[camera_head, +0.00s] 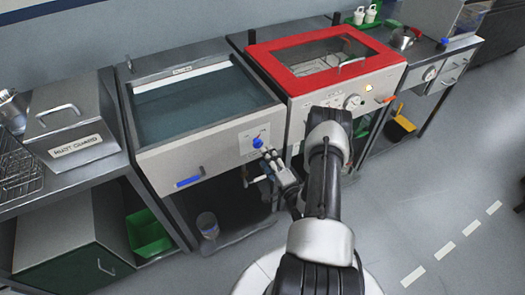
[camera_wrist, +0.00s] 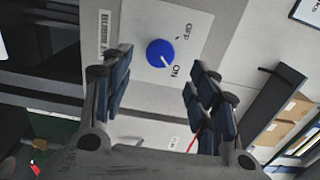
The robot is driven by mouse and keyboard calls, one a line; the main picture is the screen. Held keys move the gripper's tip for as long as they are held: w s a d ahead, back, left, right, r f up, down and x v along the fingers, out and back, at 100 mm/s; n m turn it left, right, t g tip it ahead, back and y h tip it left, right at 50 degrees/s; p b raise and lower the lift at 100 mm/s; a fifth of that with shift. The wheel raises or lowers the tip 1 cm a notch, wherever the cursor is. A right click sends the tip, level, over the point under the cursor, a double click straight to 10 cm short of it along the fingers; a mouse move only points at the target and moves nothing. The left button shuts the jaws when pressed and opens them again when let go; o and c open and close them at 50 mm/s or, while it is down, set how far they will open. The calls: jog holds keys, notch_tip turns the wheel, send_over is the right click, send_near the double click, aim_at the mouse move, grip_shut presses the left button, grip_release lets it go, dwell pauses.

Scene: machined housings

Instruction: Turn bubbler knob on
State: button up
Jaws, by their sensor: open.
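The blue bubbler knob (camera_head: 258,142) sits on a pale label plate on the front of the water tank, near its right end. In the wrist view the knob (camera_wrist: 160,53) has a white pointer mark toward its lower right. The plate (camera_wrist: 196,22) reads OFF and ON beside it, with a partly hidden BUBBLER label at its left. My gripper (camera_head: 268,157) is at the tank front, close to the knob. In the wrist view my gripper (camera_wrist: 158,82) is open, its dark padded fingers on either side of the knob with gaps; contact is not visible.
The water-filled tank (camera_head: 156,158) has a blue handle (camera_head: 188,181) at its front left. A red-framed unit (camera_head: 325,75) with its own knob (camera_head: 353,102) stands to the right. A metal box (camera_head: 70,122) sits on the left bench.

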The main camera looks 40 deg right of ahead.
jog(key=v, duration=0.6)
jog(key=shift+a, duration=0.1)
dwell(0.3)
